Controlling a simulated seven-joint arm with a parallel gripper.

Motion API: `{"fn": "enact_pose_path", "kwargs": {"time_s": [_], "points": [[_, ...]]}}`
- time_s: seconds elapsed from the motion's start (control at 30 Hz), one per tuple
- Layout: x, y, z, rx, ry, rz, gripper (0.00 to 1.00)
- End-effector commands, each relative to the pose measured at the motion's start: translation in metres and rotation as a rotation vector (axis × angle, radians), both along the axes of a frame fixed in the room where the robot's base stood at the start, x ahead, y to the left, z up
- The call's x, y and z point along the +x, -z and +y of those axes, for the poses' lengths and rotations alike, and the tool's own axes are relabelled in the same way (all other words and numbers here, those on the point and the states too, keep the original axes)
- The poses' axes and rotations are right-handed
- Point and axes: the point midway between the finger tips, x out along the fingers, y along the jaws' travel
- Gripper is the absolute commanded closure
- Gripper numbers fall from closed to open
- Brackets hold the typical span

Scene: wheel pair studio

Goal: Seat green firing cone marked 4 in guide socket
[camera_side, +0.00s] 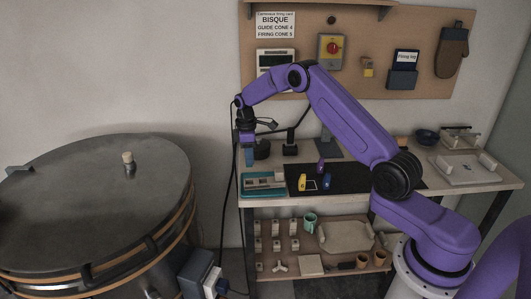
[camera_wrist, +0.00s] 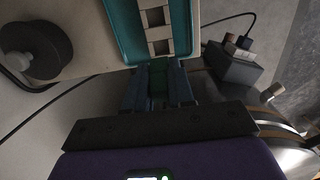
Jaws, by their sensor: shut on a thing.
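My gripper (camera_side: 249,160) hangs fingers down over the left end of the bench, above a teal tray (camera_side: 252,191). In the wrist view my gripper (camera_wrist: 160,88) is shut on a dark green piece (camera_wrist: 159,74), the green cone, mostly hidden between the fingers. Its number cannot be read. In the wrist view the teal tray (camera_wrist: 122,30) holds a cream holder (camera_wrist: 179,22) with square dark sockets in a row. The fingers are close to the holder's near end. I cannot tell which socket is the guide socket, or whether the cone touches the holder.
Yellow (camera_side: 303,183), blue (camera_side: 326,181) and purple (camera_side: 320,166) pieces stand on a black mat (camera_side: 350,180). A round kiln (camera_side: 95,200) stands left of the bench. A dark round knob-like object (camera_wrist: 38,50) is left of the tray. A bisque card (camera_side: 275,25) hangs behind.

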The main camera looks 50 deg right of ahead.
Motion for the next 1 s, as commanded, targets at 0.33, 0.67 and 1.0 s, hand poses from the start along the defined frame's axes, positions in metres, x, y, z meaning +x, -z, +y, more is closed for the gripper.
{"fn": "enact_pose_path", "kwargs": {"time_s": [0.33, 0.67, 1.0], "points": [[0.004, 0.001, 0.005, -0.002, 0.002, 0.001, 1.0], [0.003, 0.012, 0.004, -0.002, 0.001, 0.002, 1.0], [0.002, 0.043, 0.003, -0.002, 0.002, 0.002, 1.0]]}}
